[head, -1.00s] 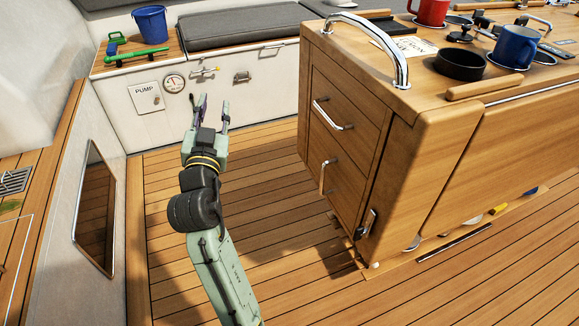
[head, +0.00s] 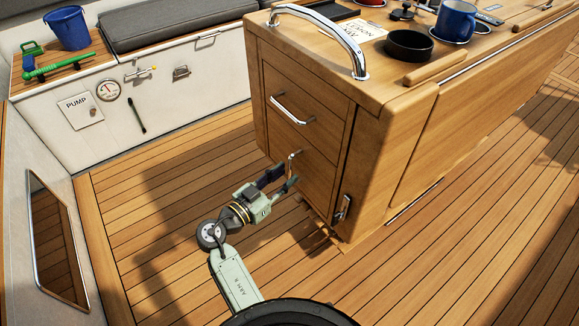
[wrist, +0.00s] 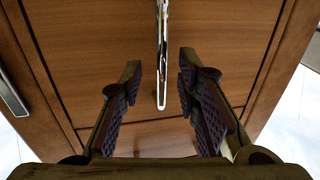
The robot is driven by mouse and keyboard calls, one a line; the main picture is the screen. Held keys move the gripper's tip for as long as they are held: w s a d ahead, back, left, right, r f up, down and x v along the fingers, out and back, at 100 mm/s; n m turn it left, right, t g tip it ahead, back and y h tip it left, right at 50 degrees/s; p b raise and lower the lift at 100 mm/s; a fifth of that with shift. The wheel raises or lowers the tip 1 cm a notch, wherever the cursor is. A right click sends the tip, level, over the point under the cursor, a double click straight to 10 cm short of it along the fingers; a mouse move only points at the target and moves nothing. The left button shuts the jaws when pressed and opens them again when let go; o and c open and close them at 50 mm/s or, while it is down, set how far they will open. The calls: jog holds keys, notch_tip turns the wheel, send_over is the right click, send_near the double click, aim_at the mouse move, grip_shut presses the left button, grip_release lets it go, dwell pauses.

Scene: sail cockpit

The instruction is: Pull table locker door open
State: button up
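The table locker is the wooden end of the cockpit table (head: 385,100). Its lower door (head: 316,188) looks shut, with a vertical chrome handle (head: 290,163) near its left side. My gripper (head: 281,179) is in front of this handle at the lower left of the door. In the wrist view my gripper (wrist: 157,85) is open, with one dark-padded finger on each side of the chrome handle (wrist: 161,60). Gaps show between the handle and both fingers. The handle's lower end sits between the fingertips.
A drawer with a horizontal chrome handle (head: 293,108) is above the door. A small latch (head: 342,208) is on the table's side corner. A chrome grab rail (head: 325,35) tops the table end. The teak floor (head: 160,190) to the left is clear.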

aim_at(291, 171)
jog(key=shift+p+x, duration=0.3)
jog(key=shift+x, duration=1.2)
grip_shut()
